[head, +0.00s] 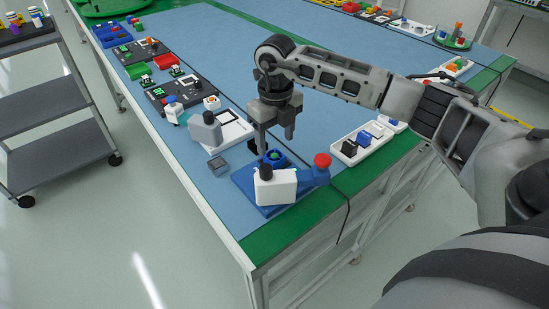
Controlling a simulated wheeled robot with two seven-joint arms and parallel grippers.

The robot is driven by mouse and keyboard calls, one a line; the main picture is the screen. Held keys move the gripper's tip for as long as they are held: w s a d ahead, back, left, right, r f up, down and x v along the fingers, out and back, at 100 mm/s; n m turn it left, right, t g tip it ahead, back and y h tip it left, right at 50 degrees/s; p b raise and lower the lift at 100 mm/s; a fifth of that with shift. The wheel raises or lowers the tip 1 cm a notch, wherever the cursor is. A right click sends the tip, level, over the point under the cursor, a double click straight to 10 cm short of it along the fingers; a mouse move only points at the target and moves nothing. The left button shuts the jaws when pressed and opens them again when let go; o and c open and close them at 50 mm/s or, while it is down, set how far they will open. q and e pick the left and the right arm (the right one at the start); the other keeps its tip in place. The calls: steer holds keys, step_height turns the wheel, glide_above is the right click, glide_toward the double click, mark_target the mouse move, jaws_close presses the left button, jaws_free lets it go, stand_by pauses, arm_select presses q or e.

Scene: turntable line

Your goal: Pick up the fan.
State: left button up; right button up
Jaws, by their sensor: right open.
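My right gripper (272,142) points down with its two fingers apart and empty. It is above the blue fixture at the near end of the blue table. Under and just behind the fingers is a round blue part with a green centre (277,157). A small dark grey square part (217,165) lies on the table left of the fixture, apart from the gripper. I cannot tell for certain which of these is the fan; both are small in the picture. My left gripper is not in view.
The fixture has a white block (275,187), a blue base (243,178) and a red-knobbed lever (322,161). A white tray (346,157) with several small parts stands right. A grey rounded device (205,132) stands left. The table middle is clear.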

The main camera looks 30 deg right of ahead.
mark_target(275, 155)
step_height(275, 155, down, 5)
steer(key=shift+a+p, duration=0.15)
steer(key=shift+p, duration=0.15)
steer(key=c, duration=1.1)
steer(key=shift+r, duration=0.1)
steer(key=shift+c, duration=0.2)
